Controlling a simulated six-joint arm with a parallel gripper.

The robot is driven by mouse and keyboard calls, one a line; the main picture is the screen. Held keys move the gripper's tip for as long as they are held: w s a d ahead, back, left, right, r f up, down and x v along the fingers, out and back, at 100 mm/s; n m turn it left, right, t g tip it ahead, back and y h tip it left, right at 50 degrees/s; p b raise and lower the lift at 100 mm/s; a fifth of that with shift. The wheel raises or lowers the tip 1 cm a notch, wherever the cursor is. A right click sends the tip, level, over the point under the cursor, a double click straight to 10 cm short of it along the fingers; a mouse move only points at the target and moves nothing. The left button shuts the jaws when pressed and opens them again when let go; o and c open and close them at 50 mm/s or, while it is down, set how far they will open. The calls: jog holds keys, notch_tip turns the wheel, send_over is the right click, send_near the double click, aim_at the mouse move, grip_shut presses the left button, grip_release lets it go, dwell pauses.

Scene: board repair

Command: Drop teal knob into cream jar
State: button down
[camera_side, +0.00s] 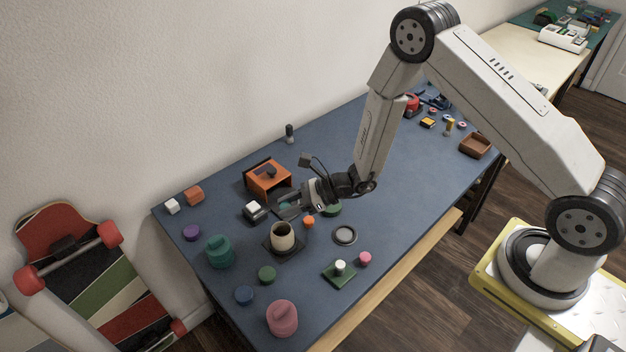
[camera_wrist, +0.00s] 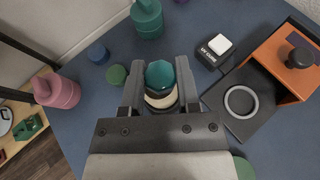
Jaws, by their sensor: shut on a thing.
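The teal knob (camera_wrist: 160,73) is between the two fingers of my gripper (camera_wrist: 159,80) in the wrist view. It also shows as a small teal patch (camera_side: 285,208) in the side view, partly covered by the fingers. My gripper (camera_side: 287,207) is shut on the knob and holds it above the table. The cream jar (camera_side: 284,238) stands upright on a dark square pad, just below the gripper in the side view. In the wrist view a part of the cream jar (camera_wrist: 161,102) shows beyond the knob, between the fingers; the knob hides the rest.
A black block with a white button (camera_side: 254,211) and an orange box (camera_side: 268,178) stand close by. A teal lidded pot (camera_side: 219,252), a pink pot (camera_side: 282,318) and a green board (camera_side: 339,273) are nearer the front.

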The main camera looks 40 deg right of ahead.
jog(key=shift+c, duration=1.3)
grip_release()
jog(key=v, duration=0.7)
jog(key=shift+s+d, duration=0.2)
jog(key=shift+d, duration=0.1)
jog(key=shift+r, duration=0.1)
